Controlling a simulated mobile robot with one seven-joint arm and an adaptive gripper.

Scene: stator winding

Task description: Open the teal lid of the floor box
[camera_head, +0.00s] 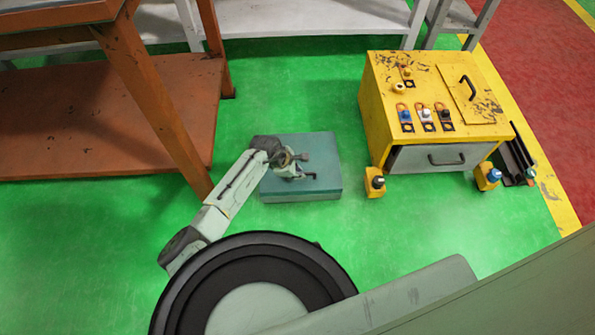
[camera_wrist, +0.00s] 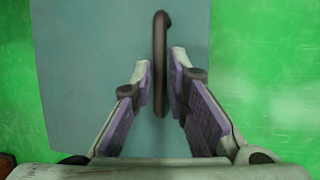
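The floor box with its teal lid (camera_head: 325,182) sits on the green floor in the head view, and the lid looks closed. In the wrist view the flat lid (camera_wrist: 85,85) fills much of the picture. A dark bar handle (camera_wrist: 160,30) stands on it. My gripper (camera_wrist: 162,88) is over the lid, with its two fingers on either side of the handle. A gap shows at the left finger, and the right finger is very close to the handle. In the head view my gripper (camera_head: 300,172) hides part of the lid and the handle.
A yellow cabinet (camera_head: 385,75) with a grey drawer stands to the right of the box. A small yellow block (camera_head: 374,184) is on the floor between them. An orange-brown workbench (camera_head: 165,110) stands on the left. Green floor is clear around the box's near side.

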